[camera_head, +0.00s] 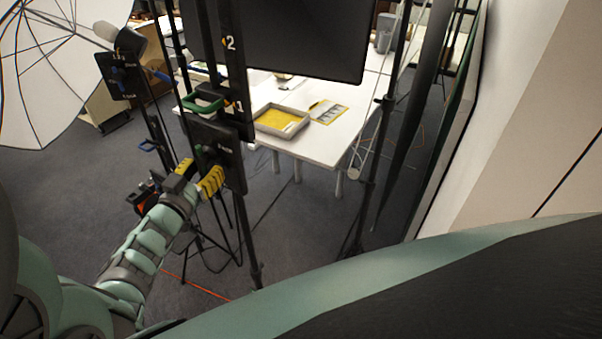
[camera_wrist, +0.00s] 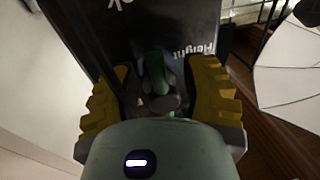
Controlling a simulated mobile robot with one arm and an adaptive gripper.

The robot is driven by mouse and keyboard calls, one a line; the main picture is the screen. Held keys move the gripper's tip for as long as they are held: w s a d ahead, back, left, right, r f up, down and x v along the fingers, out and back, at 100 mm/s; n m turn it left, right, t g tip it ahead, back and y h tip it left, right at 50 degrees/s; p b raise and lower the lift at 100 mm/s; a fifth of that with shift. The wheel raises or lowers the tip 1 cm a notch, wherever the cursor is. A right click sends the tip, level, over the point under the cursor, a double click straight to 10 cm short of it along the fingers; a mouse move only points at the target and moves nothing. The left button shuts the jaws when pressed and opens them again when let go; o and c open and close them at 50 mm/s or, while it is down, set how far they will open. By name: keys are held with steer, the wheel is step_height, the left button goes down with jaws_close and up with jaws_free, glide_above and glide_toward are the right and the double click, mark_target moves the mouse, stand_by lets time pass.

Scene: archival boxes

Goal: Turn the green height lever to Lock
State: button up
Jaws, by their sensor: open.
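The green height lever (camera_wrist: 155,76) shows in the wrist view, on a black panel (camera_wrist: 140,30) with the word "Height" and part of another word, upside down in this view. My gripper (camera_wrist: 160,92) has its two yellow-padded fingers apart, one on each side of the lever. I cannot tell whether either finger touches it. In the head view my gripper (camera_head: 199,178) is at the front of the black panel (camera_head: 216,150) on the stand, and the lever is mostly hidden behind the fingers.
A white table (camera_head: 325,146) with a grey tray (camera_head: 262,128) stands behind. A large black board (camera_head: 290,40) hangs above it. A white umbrella (camera_head: 50,80) and another black panel (camera_head: 117,75) are at left.

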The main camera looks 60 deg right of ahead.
steer(key=v, duration=1.1)
steer(key=shift+a, duration=0.35)
steer(key=shift+f, duration=0.1)
